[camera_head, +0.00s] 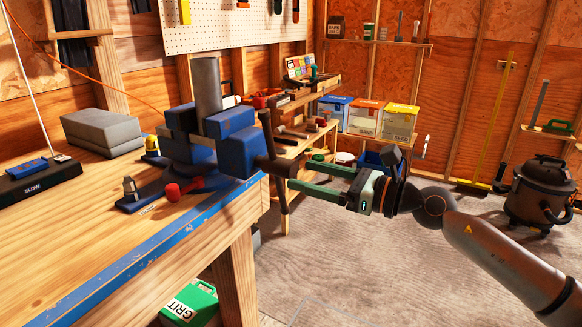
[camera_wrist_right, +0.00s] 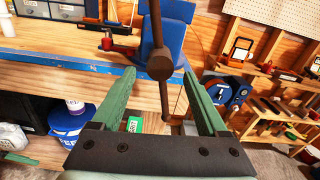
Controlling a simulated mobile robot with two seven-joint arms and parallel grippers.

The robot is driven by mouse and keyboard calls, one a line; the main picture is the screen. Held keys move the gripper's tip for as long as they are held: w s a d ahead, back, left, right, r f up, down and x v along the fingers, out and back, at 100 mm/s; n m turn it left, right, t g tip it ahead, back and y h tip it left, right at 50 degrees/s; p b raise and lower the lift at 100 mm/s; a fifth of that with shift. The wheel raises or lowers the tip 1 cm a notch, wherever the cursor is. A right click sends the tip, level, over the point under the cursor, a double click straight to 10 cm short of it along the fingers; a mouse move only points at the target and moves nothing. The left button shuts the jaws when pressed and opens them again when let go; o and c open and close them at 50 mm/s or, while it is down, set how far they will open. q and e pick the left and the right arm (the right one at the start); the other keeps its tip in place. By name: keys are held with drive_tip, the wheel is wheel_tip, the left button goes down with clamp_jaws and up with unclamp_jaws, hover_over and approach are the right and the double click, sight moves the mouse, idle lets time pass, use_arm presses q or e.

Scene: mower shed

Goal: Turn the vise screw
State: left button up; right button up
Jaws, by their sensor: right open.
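The blue vise (camera_head: 228,140) stands at the bench's right end with a grey cylinder (camera_head: 207,86) upright in its jaws. Its screw ends in a round dark hub with a brown handle bar (camera_head: 283,193), tilted slightly off vertical. My right gripper (camera_head: 297,174) is open and empty, reaching in from the right with its green fingers towards the handle. In the right wrist view, the hub (camera_wrist_right: 160,65) lies between the fingertips in the picture, and the bar's lower half (camera_wrist_right: 165,105) runs down between the fingers. I cannot tell whether they touch. My left gripper is out of view.
The wooden workbench (camera_head: 70,230) has a blue front edge and bears a grey block (camera_head: 102,133), a red-handled tool (camera_head: 182,188) and a small metal piece (camera_head: 130,188). A green GRIT container (camera_head: 190,303) is below. The floor right of the bench is open.

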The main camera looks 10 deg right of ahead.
sight(294, 172)
drive_tip(key=shift+x, duration=2.2)
drive_tip(key=shift+c, duration=0.2)
drive_tip(key=shift+d, duration=0.1)
clamp_jaws()
